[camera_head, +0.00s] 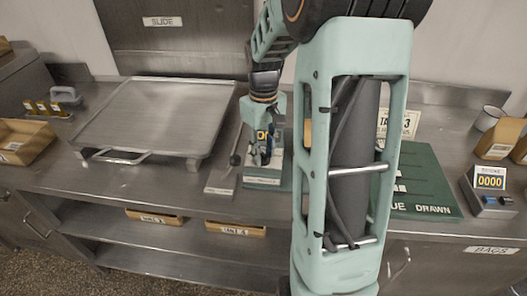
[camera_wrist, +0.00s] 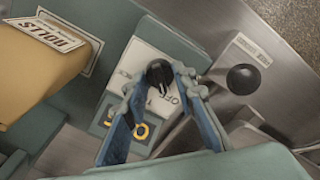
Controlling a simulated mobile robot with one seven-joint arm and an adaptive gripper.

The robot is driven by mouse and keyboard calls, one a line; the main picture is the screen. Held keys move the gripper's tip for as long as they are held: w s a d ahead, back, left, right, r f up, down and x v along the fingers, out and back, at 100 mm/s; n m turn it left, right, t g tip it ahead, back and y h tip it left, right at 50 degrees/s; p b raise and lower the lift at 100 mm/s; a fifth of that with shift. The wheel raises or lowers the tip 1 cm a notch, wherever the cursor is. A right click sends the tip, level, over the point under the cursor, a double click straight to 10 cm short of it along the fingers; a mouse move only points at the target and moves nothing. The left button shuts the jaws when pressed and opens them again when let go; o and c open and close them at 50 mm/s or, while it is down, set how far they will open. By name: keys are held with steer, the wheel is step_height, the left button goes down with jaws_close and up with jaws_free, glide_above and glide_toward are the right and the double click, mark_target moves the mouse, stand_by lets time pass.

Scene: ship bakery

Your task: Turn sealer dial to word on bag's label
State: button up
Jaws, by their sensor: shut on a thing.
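The sealer (camera_wrist: 190,32) is a grey-green box with a white dial plate (camera_wrist: 140,62) and a black dial (camera_wrist: 159,73). "OFF" is printed beside the dial; other words on the plate are hidden. My gripper (camera_wrist: 161,82) has its blue fingers on both sides of the dial, shut on it. In the head view, my gripper (camera_head: 262,158) is over the sealer (camera_head: 264,181) on the counter. In the wrist view, a tan bag (camera_wrist: 35,75) is at the left, with a white label (camera_wrist: 55,40) seen upside down; its word looks like "ROLLS".
A black ball knob (camera_wrist: 243,78) stands close to the right of my gripper. A large metal plate (camera_head: 155,115) lies left of the sealer. A green board (camera_head: 425,180) and a counter showing "0000" (camera_head: 490,183) are at the right. Small boxes (camera_head: 235,228) sit on the lower shelf.

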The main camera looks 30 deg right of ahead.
mark_target(264, 154)
steer(key=m, duration=0.4)
steer(key=shift+m, duration=2.6)
steer(key=o, duration=1.2)
steer(key=shift+c, duration=0.2)
step_height(264, 154, up, 12)
